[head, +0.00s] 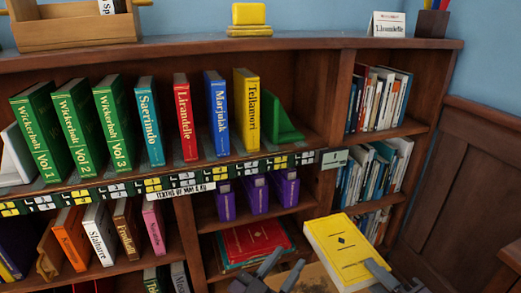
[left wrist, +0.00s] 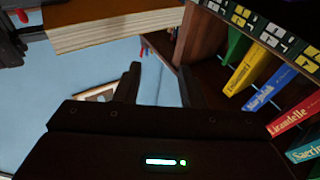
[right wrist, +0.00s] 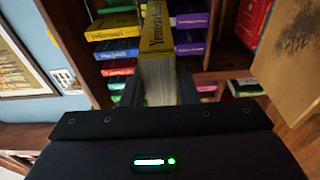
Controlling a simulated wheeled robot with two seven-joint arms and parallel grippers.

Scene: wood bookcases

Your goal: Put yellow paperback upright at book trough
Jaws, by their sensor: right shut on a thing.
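The yellow paperback (head: 340,248) is at the lower right of the head view, its cover facing up and tilted. My right gripper (head: 378,268) is shut on it. In the right wrist view the paperback (right wrist: 157,60) stands between the fingers, spine lettering and page edges showing. Its page block (left wrist: 115,30) also shows at the top of the left wrist view. My left gripper (head: 280,270) is open and empty beside the paperback; its fingers (left wrist: 161,80) are apart.
A bookcase (head: 300,42) fills the view. Its upper shelf holds green volumes, other books and a green bookend (head: 284,122). A wooden surface (head: 312,279) shows under the paperback. A wooden caddy (head: 65,30) stands on top.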

